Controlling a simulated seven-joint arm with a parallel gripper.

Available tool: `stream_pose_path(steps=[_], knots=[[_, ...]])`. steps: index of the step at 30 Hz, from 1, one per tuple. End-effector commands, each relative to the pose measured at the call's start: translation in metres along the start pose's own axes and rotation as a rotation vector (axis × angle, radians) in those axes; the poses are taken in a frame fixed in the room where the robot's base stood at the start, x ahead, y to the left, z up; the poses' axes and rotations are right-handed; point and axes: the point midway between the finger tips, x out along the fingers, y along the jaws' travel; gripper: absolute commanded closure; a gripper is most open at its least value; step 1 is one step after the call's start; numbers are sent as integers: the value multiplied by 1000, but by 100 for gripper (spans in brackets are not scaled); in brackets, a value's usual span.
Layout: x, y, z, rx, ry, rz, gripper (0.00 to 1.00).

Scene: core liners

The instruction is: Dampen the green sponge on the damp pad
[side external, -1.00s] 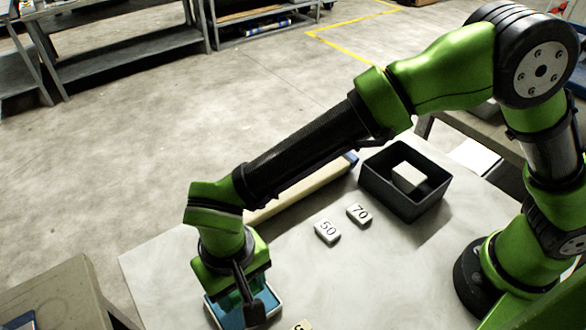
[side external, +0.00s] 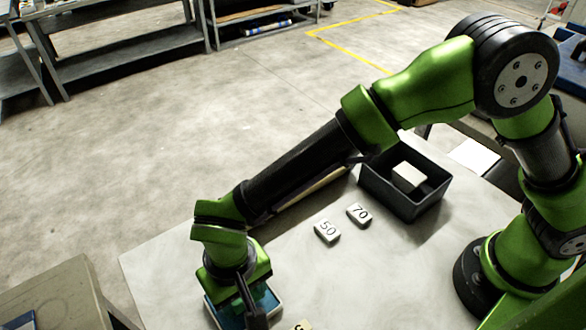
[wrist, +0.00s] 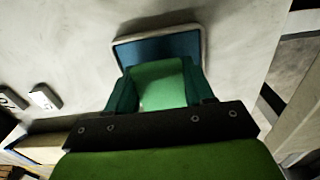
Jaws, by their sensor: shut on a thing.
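The green sponge (wrist: 160,84) is between the fingers of my gripper (wrist: 158,88), which is shut on it. The damp pad (wrist: 150,49) is blue in a pale-rimmed tray, and the sponge is over it in the wrist view. In the side view the pad's tray (side external: 274,298) shows at the table's front, and my gripper (side external: 247,303) is low over it. My wrist hides most of the sponge there. I cannot tell whether the sponge touches the pad.
White blocks marked 50 (side external: 327,231) and 70 (side external: 358,214) lie on the table. A partly cut-off block (side external: 302,326) lies right of the tray. A black bin (side external: 404,196) holding a pale block stands at the back right. A long pale bar (side external: 308,192) lies partly behind my arm.

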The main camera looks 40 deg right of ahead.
Motion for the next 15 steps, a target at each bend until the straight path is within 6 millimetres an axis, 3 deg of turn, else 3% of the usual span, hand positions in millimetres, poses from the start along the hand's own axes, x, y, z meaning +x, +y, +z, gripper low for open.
stream_pose_path(steps=[15], knots=[[4,0,0,0,0,1,72]])
